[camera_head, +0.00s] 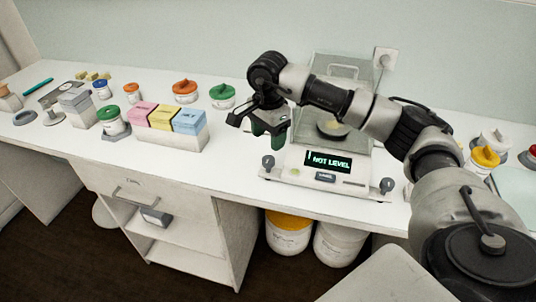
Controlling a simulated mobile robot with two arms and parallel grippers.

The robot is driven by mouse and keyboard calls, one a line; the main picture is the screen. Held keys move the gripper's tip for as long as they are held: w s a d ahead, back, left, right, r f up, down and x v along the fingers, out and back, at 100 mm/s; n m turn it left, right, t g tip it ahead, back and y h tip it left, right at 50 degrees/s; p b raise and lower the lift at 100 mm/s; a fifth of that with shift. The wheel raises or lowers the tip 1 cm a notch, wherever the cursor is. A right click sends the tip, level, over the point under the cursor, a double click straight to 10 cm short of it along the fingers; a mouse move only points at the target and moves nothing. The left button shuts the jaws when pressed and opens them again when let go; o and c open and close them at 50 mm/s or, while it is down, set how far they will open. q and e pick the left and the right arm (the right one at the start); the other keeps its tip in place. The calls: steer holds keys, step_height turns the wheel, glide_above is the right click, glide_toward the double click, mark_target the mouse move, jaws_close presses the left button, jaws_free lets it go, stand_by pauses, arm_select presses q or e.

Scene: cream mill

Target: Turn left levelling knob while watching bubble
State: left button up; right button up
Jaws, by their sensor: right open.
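The balance (335,182) stands on the white bench with its display (328,161) reading "NOT LEVEL". Its left levelling knob (268,162) is a dark knob at the front left corner. A matching right knob (388,185) is at the front right corner. My left gripper is not in view.
The balance's glass housing (343,68) and a pan stand behind my right arm. Pink, yellow and blue boxes (161,118) stand left of the balance, with several lidded jars around them. The bench between the boxes and the balance is mostly clear.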

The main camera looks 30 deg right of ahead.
mark_target(268, 158)
step_height(268, 158, down, 7)
steer(key=shift+f+p, duration=0.15)
steer(key=shift+p, duration=0.4)
steer(key=c, duration=0.9)
